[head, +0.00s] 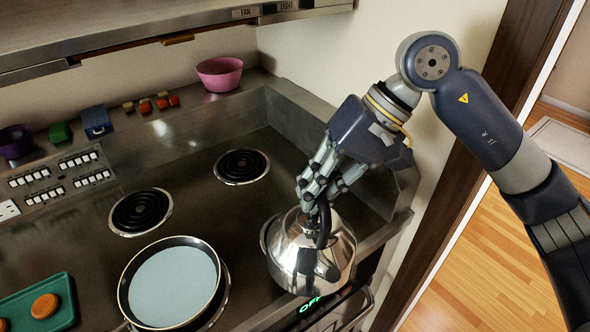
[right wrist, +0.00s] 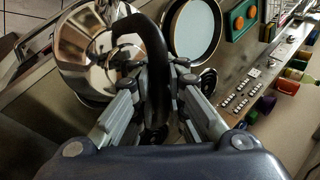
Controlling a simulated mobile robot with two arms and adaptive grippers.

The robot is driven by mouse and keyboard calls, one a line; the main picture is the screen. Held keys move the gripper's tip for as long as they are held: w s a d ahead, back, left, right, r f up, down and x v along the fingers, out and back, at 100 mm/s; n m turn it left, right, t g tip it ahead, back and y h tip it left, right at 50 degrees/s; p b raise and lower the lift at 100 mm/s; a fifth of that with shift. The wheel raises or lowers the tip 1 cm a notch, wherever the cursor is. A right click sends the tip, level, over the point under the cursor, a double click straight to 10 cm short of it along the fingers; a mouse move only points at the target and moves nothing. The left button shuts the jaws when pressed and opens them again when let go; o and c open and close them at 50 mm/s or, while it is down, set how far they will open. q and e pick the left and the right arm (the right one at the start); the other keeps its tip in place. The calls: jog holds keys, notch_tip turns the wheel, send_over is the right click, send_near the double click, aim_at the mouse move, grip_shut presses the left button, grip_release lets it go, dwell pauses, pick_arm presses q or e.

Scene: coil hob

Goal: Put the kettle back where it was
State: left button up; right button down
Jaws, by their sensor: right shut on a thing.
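The kettle (head: 291,250) is shiny metal with a black handle. In the head view it is at the front right of the hob (head: 225,222), close to the front edge. I cannot tell whether its base touches the surface. My right gripper (head: 318,202) comes down from above and is shut on the kettle's handle. In the right wrist view the black handle (right wrist: 153,70) stands between the fingers, with the kettle body (right wrist: 85,50) behind at the upper left. My left gripper is not in view.
A pan with a pale blue inside (head: 172,285) stands at the front, left of the kettle. Two coil burners (head: 241,166) (head: 140,211) are bare. A green tray (head: 35,303) lies at far left. A pink bowl (head: 219,74) and small blocks line the back ledge. A range hood overhangs the back.

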pick_arm(q)
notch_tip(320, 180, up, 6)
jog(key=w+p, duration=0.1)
jog(key=p, duration=0.4)
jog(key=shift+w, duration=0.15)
pick_arm(e)
jog(key=w+a+f, duration=0.3)
jog(key=w+f, duration=0.1)
jog(key=w, duration=0.5)
jog(key=shift+w+f, duration=0.15)
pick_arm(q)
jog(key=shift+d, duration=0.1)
pick_arm(e)
jog(key=shift+f, duration=0.15)
jog(key=c, duration=1.6)
grip_release()
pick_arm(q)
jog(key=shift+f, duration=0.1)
